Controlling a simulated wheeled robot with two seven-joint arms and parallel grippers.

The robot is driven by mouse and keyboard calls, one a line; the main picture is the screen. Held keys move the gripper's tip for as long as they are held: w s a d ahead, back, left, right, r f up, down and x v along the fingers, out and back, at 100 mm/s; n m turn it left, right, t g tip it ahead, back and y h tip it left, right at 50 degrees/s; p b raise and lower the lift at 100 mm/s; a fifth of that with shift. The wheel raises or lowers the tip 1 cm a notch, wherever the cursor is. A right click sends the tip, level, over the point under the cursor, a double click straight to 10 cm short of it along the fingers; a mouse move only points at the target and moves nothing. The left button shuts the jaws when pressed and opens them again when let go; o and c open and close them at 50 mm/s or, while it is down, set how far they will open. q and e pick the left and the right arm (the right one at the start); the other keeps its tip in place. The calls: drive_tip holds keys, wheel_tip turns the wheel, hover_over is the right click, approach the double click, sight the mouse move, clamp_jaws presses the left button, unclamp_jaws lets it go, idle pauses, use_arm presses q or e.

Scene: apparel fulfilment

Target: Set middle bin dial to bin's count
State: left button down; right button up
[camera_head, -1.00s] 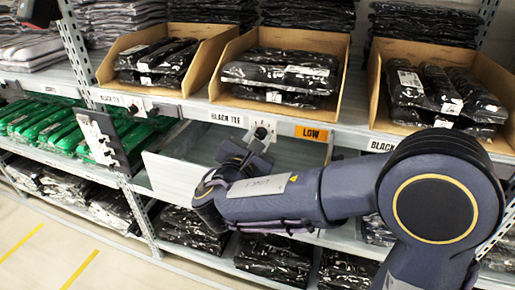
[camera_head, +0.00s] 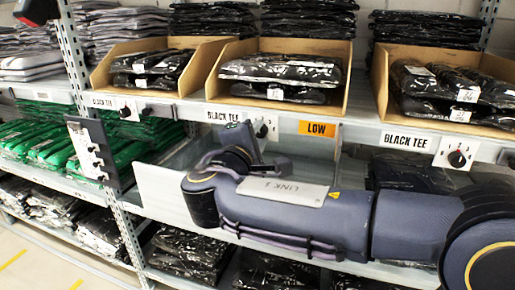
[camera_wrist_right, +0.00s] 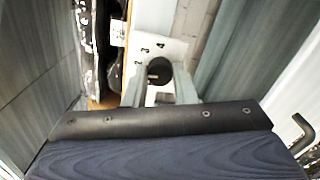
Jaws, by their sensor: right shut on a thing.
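The middle cardboard bin (camera_head: 336,92) holds packs of black tees (camera_head: 278,75) in a low stack; the lower packs are partly hidden. Below it, a white dial plate (camera_head: 265,125) with a dark knob sits beside its BLACK TEE label. My right gripper (camera_head: 258,148) reaches up to this plate and largely hides the dial in the head view. In the right wrist view, the gripper's pale fingers (camera_wrist_right: 158,92) are either side of the round dark dial (camera_wrist_right: 158,72), shut on it. Numerals 2, 3 and 4 show on the plate; the pointer setting is unclear. My left gripper is not in view.
An orange LOW tag (camera_head: 317,128) is right of the middle dial. Left (camera_head: 133,109) and right (camera_head: 457,157) bins have their own dials. A grey tray wall (camera_head: 160,195) lies below, close to my arm.

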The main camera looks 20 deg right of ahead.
drive_tip(key=shift+f+m+b, duration=0.1)
drive_tip(key=shift+m+b, duration=0.5)
drive_tip(key=shift+m, duration=0.2)
drive_tip(key=o, duration=1)
drive_tip(key=p+v, duration=0.1)
drive_tip(key=v, duration=0.6)
drive_tip(key=shift+s+a, duration=0.25)
drive_tip(key=shift+s, duration=0.1)
